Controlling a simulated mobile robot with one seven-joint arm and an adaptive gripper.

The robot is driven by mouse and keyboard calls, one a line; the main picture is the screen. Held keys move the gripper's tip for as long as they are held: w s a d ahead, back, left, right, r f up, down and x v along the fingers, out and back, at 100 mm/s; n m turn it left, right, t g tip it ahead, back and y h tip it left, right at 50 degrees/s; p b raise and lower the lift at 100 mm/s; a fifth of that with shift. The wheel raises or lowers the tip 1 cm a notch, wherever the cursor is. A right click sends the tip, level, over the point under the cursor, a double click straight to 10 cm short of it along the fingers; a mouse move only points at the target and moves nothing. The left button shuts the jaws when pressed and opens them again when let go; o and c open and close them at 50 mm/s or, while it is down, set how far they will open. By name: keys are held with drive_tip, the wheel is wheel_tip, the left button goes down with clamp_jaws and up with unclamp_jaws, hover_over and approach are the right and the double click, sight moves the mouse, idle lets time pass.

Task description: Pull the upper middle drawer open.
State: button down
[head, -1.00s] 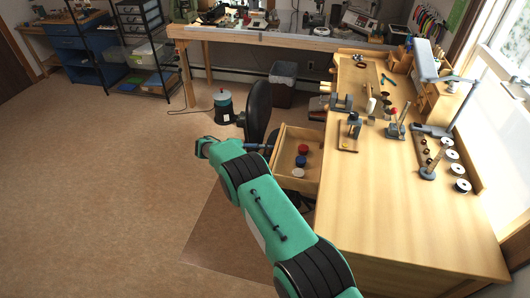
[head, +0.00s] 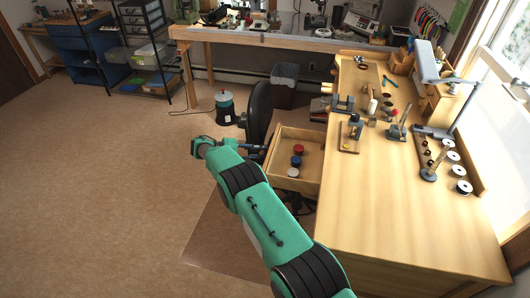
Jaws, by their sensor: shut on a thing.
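The upper middle drawer (head: 313,153) is a light wooden box standing well out from the left side of the wooden workbench (head: 390,205). Red, blue and white round items lie inside it. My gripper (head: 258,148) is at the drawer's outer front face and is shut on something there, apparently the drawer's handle. The handle itself is too small and covered to make out. My green arm reaches in from the bottom of the picture, left of the bench.
A black chair (head: 258,112) stands close behind the drawer and gripper. A white-and-dark canister (head: 225,108) and a bin (head: 284,88) are farther back. Small tools stand on the bench top. The floor (head: 110,190) to the left is clear.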

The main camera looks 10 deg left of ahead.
drive_tip(key=shift+a+f, duration=0.25)
drive_tip(key=shift+a, duration=0.65)
drive_tip(key=c, duration=1.4)
unclamp_jaws()
drive_tip(key=shift+f, duration=0.1)
drive_tip(key=shift+c, duration=0.2)
drive_tip(key=shift+r, duration=0.2)
